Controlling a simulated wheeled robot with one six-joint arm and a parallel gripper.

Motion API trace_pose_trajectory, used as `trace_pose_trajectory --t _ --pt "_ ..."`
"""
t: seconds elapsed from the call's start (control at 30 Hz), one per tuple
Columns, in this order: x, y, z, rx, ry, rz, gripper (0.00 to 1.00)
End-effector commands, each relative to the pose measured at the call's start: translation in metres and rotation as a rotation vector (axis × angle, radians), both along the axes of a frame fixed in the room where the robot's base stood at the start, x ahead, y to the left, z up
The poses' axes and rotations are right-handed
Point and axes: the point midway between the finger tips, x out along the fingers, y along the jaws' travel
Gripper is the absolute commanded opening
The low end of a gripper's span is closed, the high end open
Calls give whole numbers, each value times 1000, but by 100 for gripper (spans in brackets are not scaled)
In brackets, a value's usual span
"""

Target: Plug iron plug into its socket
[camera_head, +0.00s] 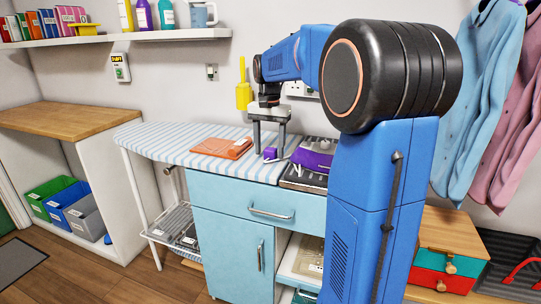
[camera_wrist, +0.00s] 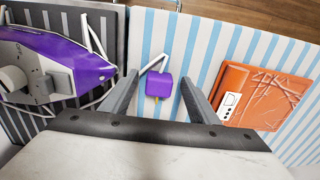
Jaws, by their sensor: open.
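The purple iron plug (camera_head: 270,153) lies on the striped ironing board (camera_head: 160,134), with a white cord running from it. In the wrist view the plug (camera_wrist: 159,88) sits between and beyond my two fingers. My gripper (camera_head: 268,140) is open and points down above the plug, its fingers apart and empty. The purple and white iron (camera_head: 312,158) rests to the right on a dark striped pad; it also shows at the left of the wrist view (camera_wrist: 60,62). A wall socket (camera_head: 302,89) is partly hidden behind my arm.
An orange folded cloth (camera_head: 222,148) lies left of the plug. A light-blue cabinet (camera_head: 238,225) stands below. A small wall plate (camera_head: 212,72) is on the wall further left. The board's left end is clear.

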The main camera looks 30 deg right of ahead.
Motion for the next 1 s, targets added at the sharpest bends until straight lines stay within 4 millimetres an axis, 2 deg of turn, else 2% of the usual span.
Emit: trace_pose_trajectory --t 0.13,0.4,0.6,0.87,1.0 --pt "-1 0 -12 0 0 0 55" --pt "0 0 -14 0 -1 0 55" --pt "0 0 -14 -1 -1 0 10" --pt "0 0 -13 0 -1 0 10" --pt "0 0 -3 0 -1 0 10"
